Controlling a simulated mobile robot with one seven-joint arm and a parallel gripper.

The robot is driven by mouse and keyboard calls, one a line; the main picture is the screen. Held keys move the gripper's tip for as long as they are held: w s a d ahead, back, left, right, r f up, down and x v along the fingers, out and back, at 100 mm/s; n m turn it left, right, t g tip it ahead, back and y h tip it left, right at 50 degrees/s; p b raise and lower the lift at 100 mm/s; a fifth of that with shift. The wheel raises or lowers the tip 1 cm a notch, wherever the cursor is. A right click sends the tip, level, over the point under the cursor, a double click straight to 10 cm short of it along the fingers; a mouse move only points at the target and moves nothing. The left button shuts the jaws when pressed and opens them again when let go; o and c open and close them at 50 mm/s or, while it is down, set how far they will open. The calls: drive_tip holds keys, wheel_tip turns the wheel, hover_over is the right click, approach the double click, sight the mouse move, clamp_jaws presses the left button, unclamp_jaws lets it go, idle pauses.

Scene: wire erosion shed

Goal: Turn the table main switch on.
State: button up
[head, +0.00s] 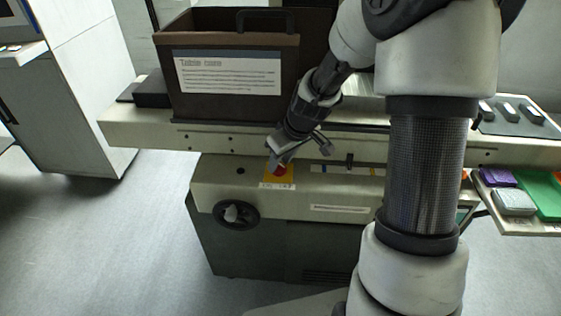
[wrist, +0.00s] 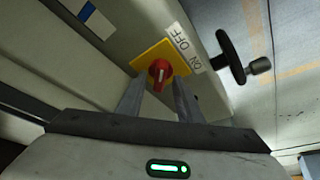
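The main switch is a red rotary knob (wrist: 160,72) on a yellow square plate (wrist: 157,60), with a white ON/OFF label (wrist: 184,46) beside it. In the head view the knob (head: 281,171) sits on the machine's pale front panel, partly hidden by my gripper (head: 276,163). In the wrist view my gripper (wrist: 160,86) is open, its two fingers apart at the near edge of the plate. The knob shows in the gap between the fingertips. I cannot tell whether either finger touches it. A white mark on the knob is visible, but its setting is unclear.
A black handwheel (head: 236,214) sticks out left of and below the switch; it also shows in the wrist view (wrist: 231,57). A brown box (head: 240,105) with a notice stands on the table above. A shelf with coloured pads (head: 541,194) is at right. Floor at left is clear.

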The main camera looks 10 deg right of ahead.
drive_tip(key=shift+c, duration=0.2)
clamp_jaws()
drive_tip(key=shift+m, duration=0.3)
drive_tip(key=m+p, duration=0.1)
drive_tip(key=m+h+p, duration=0.1)
drive_tip(key=shift+a+r+m, duration=0.2)
drive_tip(key=shift+m, duration=0.1)
drive_tip(key=m+p, duration=0.1)
drive_tip(key=p, duration=0.1)
drive_tip(key=m+h+p, duration=0.1)
drive_tip(key=m+p, duration=0.1)
drive_tip(key=shift+a+r+m+h, duration=0.15)
drive_tip(key=shift+m+h, duration=0.15)
drive_tip(key=m+h+p, duration=0.1)
drive_tip(key=m+p, duration=0.2)
drive_tip(key=p, duration=0.1)
drive_tip(key=m+h+p, duration=0.1)
drive_tip(key=m+p, duration=0.2)
drive_tip(key=p, duration=0.1)
drive_tip(key=shift+w+a, duration=0.1)
drive_tip(key=m+p, duration=0.1)
drive_tip(key=m+g+h+p, duration=0.1)
drive_tip(key=m, duration=0.1)
drive_tip(key=m+p, duration=0.1)
drive_tip(key=m, duration=0.1)
drive_tip(key=shift+w+f+g+p, duration=0.1)
drive_tip(key=shift+f+g+p, duration=0.2)
drive_tip(key=shift+g+p, duration=0.1)
drive_tip(key=shift+a, duration=0.1)
